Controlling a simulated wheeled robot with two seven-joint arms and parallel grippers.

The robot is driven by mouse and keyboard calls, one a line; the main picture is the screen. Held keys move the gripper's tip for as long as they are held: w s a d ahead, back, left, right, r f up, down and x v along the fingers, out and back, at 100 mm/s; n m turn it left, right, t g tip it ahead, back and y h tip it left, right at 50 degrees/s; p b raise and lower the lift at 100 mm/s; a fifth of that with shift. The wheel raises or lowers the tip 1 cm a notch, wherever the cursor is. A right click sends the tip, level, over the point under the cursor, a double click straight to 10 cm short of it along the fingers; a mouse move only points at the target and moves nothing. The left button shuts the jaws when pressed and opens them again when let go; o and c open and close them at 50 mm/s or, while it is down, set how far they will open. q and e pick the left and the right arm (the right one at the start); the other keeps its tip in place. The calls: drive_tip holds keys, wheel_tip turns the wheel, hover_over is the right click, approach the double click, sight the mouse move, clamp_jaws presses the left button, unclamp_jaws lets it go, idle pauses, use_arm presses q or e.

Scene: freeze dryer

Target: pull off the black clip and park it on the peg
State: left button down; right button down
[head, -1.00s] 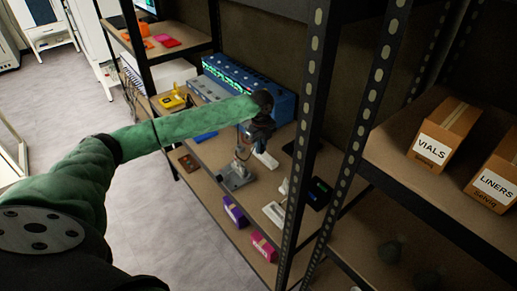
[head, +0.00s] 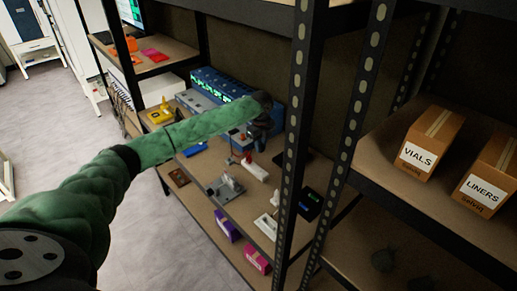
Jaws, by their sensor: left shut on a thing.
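My left gripper (head: 258,138) reaches over the middle shelf on a green-sleeved arm from the left. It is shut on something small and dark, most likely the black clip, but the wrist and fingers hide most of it. A grey metal fixture (head: 225,188) with a small upright part sits on the shelf below and to the left of the gripper. A white block with a red end (head: 255,170) lies just under the gripper. I cannot make out the peg for certain. My right gripper is out of view.
A blue rack unit (head: 215,83) stands at the shelf's back. A white tray (head: 266,226) and a black box (head: 308,204) lie to the right. The black shelf post (head: 297,130) stands close right of the gripper. A yellow item (head: 160,113) sits left.

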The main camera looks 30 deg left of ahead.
use_arm(q)
drive_tip(key=shift+f, duration=0.15)
drive_tip(key=shift+f, duration=1.6)
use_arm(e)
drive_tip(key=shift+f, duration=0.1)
